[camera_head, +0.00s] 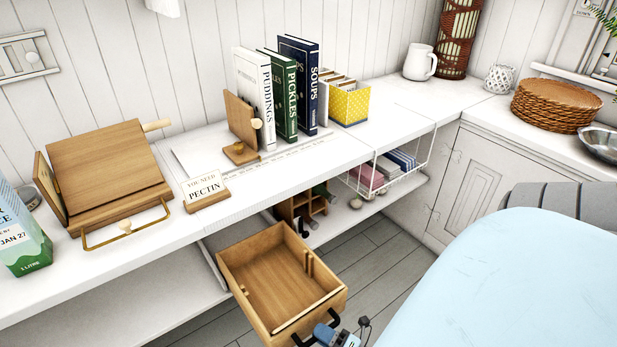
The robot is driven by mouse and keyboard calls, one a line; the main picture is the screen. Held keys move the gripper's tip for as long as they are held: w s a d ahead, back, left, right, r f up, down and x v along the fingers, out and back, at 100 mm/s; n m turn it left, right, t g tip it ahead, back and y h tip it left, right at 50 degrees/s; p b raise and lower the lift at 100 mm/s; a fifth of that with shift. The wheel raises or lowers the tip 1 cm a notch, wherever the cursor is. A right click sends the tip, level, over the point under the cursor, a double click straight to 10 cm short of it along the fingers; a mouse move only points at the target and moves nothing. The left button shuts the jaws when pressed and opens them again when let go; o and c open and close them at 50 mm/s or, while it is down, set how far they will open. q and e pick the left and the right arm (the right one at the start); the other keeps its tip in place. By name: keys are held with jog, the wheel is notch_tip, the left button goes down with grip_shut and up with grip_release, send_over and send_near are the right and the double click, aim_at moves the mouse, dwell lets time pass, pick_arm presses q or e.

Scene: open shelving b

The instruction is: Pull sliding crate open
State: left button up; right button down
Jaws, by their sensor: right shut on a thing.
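The sliding crate (256,251) is an open-topped wooden box below the white counter. It stands out well past the counter's front edge, and its inside looks empty. A dark handle (332,316) is on its near side, at the bottom of the view. My right gripper (322,333) is at that handle and shut on it; the fingertips are small and partly hidden by the picture's lower edge. My left gripper is not in view.
The white counter (350,151) holds books, a card reading PECTIN (203,187), a wooden stand (105,165) and a carton (22,240). A white wire basket (400,177) hangs under it. A large pale blue rounded surface (520,280) fills the lower right. Grey floor shows between.

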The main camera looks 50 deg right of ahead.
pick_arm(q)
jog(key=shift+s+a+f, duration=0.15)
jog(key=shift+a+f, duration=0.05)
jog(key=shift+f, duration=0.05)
pick_arm(e)
jog(key=shift+s+a, duration=0.15)
jog(key=shift+s, duration=0.5)
jog(key=shift+s+a, duration=0.15)
jog(key=shift+s, duration=0.5)
jog(key=c, duration=1.1)
grip_release()
